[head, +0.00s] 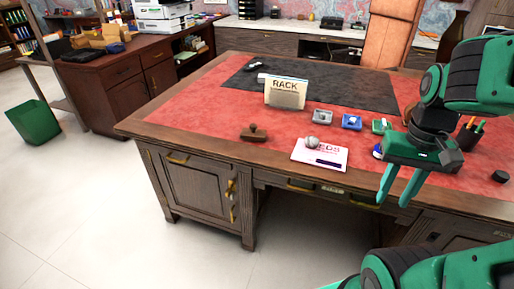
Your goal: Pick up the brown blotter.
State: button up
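The brown blotter (253,133) lies on the red leather top near the front edge of the desk, left of the middle. It has a knob handle on top. My gripper (391,205) is at the right, in front of the desk's front edge, with its green fingers pointing down. The fingers are apart and nothing shows between them. The gripper is well to the right of the blotter and not touching it.
A holder marked RACK (286,92) stands behind the blotter. A paper (328,158) with a round grey object (312,143) on it lies to the right. Small items (351,122) and a pen cup (468,138) stand further right. The leather left of the blotter is clear.

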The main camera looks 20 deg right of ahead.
aim_at(252, 134)
jog(key=u, duration=0.2)
jog(key=i, duration=1)
jog(key=z, duration=0.25)
